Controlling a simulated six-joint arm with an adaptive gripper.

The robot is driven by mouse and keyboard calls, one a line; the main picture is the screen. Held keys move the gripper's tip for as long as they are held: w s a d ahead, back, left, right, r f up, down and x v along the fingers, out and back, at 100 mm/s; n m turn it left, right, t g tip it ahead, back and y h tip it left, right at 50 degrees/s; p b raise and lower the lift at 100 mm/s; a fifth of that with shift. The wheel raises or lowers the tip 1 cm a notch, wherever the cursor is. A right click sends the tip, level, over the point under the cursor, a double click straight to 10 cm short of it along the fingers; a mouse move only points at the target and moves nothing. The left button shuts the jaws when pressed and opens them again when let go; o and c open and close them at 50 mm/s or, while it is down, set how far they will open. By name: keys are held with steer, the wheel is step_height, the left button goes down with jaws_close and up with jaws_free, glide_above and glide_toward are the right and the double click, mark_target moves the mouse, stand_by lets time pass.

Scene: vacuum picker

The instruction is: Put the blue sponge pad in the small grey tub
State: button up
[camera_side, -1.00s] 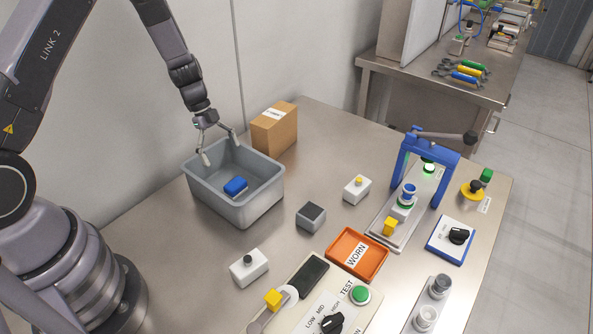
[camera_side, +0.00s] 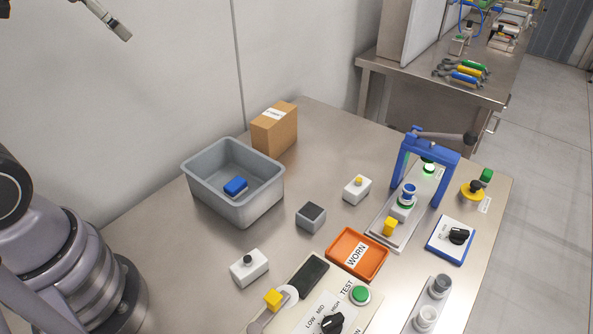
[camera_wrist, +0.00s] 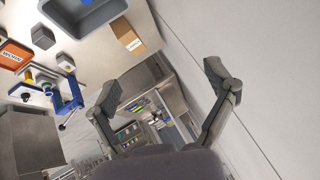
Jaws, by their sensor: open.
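In the side view only a fingertip and part of a finger show at the top left, high above and left of the tub; the rest is out of frame.
A cardboard box (camera_side: 274,128) stands behind the tub. The air around my gripper looks clear.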

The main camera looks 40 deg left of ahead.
steer(key=s+d+f+n+g+h, duration=0.1)
steer(key=s+d+f+h, duration=0.1)
steer(key=s+d, duration=0.4)
steer(key=s+h, duration=0.1)
steer(key=s, duration=0.2)
steer(key=shift+s+d+h, duration=0.25)
steer(key=shift+s+h, duration=0.05)
steer(key=shift+s, duration=0.1)
